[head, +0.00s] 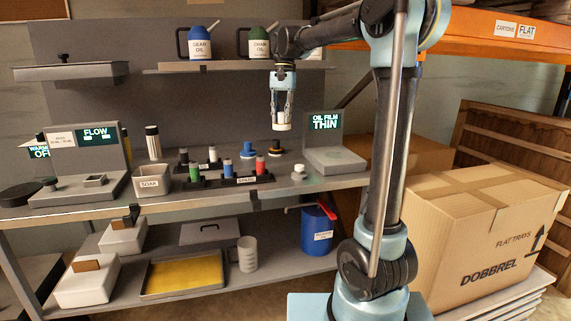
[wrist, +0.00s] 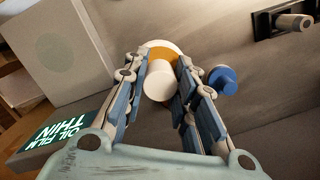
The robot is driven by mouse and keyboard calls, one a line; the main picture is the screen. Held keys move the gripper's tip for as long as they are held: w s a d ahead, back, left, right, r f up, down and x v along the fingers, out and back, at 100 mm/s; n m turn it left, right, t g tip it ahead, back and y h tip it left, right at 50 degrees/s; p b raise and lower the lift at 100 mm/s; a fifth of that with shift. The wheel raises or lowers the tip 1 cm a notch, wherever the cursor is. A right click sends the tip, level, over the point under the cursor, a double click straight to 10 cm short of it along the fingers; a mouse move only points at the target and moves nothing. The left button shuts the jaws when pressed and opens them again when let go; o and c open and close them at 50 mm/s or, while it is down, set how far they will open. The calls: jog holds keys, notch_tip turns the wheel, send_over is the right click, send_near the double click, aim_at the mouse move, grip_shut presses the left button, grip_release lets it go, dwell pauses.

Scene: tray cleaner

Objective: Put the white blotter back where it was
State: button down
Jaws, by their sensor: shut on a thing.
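My gripper (head: 282,112) hangs above the back of the bench, pointing down, shut on a small white piece, the white blotter (head: 281,126). In the wrist view the white, round-ended blotter (wrist: 158,82) sits between the fingers of my gripper (wrist: 165,72). An orange patch and a wider white rim show just past it; I cannot tell whether they belong to it. In the head view the blotter is apart from the bench (head: 335,185). Below it stands an orange-topped piece with a dark base (head: 277,148), with a blue-topped one (head: 248,150) to its left.
Black racks (head: 240,180) with coloured pegs stand left of centre. A small white knob (head: 298,173) stands at front right, near the oil film station (head: 335,160) and its THIN display. A SOAK box (head: 152,181) and FLOW station (head: 95,135) are at left.

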jog(key=shift+w+d, duration=0.1)
jog(key=shift+d, duration=0.05)
jog(key=shift+f, duration=0.1)
notch_tip(320, 180, down, 14)
jog(key=shift+d+r, duration=0.15)
jog(key=shift+r, duration=0.1)
dwell(0.6)
jog(key=c, duration=1.3)
grip_release()
jog(key=shift+f, duration=0.1)
jog(key=r, duration=0.4)
jog(key=w+r, duration=0.1)
jog(key=r, duration=0.7)
jog(key=shift+w+d+r, duration=0.1)
jog(key=shift+w+d, duration=0.1)
jog(key=shift+d, duration=0.05)
